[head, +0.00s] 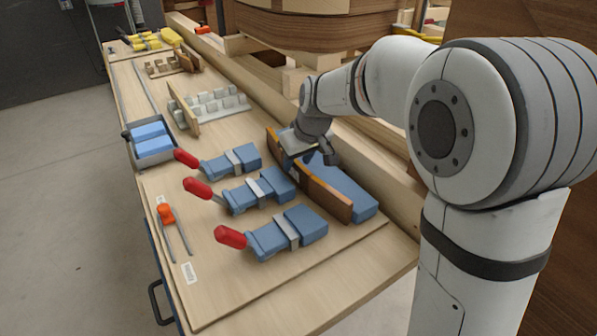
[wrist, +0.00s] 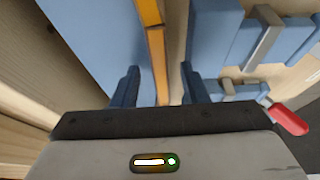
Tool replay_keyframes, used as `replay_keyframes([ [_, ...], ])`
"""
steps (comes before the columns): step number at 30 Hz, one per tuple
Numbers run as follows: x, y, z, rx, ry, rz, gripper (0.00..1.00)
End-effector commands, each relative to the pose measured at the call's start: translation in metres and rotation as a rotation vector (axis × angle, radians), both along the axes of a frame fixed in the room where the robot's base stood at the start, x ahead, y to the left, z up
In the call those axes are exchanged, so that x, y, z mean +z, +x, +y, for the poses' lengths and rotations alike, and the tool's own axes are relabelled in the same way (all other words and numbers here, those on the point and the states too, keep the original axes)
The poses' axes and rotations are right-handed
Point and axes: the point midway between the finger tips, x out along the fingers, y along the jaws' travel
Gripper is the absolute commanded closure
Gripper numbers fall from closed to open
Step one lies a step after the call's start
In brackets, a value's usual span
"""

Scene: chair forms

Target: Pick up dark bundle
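The thing that best fits a dark bundle is a long, thin brown wooden piece (head: 325,194), standing on edge against a blue block (head: 348,186) on the bench. My gripper (head: 303,158) is over its far half in the head view. In the wrist view the brown piece (wrist: 157,60) shows its narrow orange-brown edge running between my two fingers (wrist: 158,85). The fingers are apart, with a gap on each side of the edge. The blue block (wrist: 95,35) lies on the left there. How deep the fingers reach is hard to tell.
Several blue clamps with red handles (head: 262,190) lie left of the brown piece, close by. A grey tray with blue blocks (head: 150,140) and a toothed wooden rack (head: 208,106) are farther back. A raised wooden beam (head: 375,165) runs along the right side.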

Motion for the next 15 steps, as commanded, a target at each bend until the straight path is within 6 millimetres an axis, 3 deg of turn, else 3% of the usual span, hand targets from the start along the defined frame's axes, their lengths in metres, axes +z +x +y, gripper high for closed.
replay_keyframes([
  [15,-0.0040,-0.0002,0.0006,0.001,0.000,0.000,0.60],
])
